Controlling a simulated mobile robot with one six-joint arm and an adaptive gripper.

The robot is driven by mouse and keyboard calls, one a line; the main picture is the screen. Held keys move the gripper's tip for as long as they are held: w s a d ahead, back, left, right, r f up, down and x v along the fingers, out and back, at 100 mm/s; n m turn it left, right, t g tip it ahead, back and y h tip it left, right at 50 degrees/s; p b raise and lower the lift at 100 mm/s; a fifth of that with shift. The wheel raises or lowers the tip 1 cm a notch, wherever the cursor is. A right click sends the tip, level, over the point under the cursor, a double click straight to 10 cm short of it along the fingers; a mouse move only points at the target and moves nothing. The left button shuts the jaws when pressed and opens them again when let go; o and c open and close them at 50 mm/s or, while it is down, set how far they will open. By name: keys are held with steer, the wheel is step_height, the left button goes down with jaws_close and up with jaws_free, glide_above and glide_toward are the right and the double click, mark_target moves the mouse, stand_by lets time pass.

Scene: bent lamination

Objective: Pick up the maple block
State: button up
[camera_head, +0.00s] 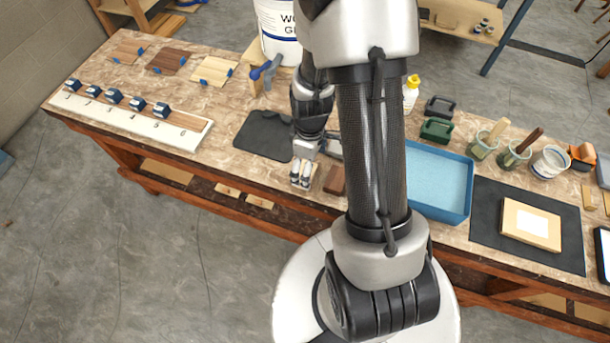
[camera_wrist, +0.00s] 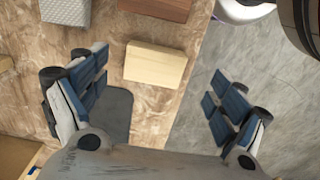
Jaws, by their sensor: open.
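The maple block (camera_wrist: 155,65) is a pale, flat rectangular block lying on the bench top in the wrist view. It sits near the table edge, between and ahead of my fingertips. My gripper (camera_wrist: 158,80) is open, one blue-padded finger to the left of the block and one to the right, with nothing held. In the head view my gripper (camera_head: 302,174) hangs low over the front of the bench and mostly hides the block. A darker brown block (camera_wrist: 156,8) lies just beyond the maple block, and it also shows in the head view (camera_head: 334,180), right of my gripper.
A dark mat (camera_head: 262,136) lies left of my gripper and a blue tray (camera_head: 472,188) stands to the right. A white bucket (camera_head: 277,35) and a clamp (camera_head: 264,68) are behind. A white board with several blue clamps (camera_head: 150,126) lies at the left.

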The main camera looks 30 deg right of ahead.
steer(key=f+b, duration=0.1)
steer(key=f, duration=0.1)
steer(key=f+b, duration=0.1)
steer(key=f, duration=0.2)
steer(key=shift+w+d+f, duration=0.1)
steer(key=shift+w+d, duration=0.05)
steer(key=shift+w, duration=0.05)
steer(key=c, duration=1.2)
steer(key=shift+o, duration=0.2)
steer(key=shift+r, duration=0.2)
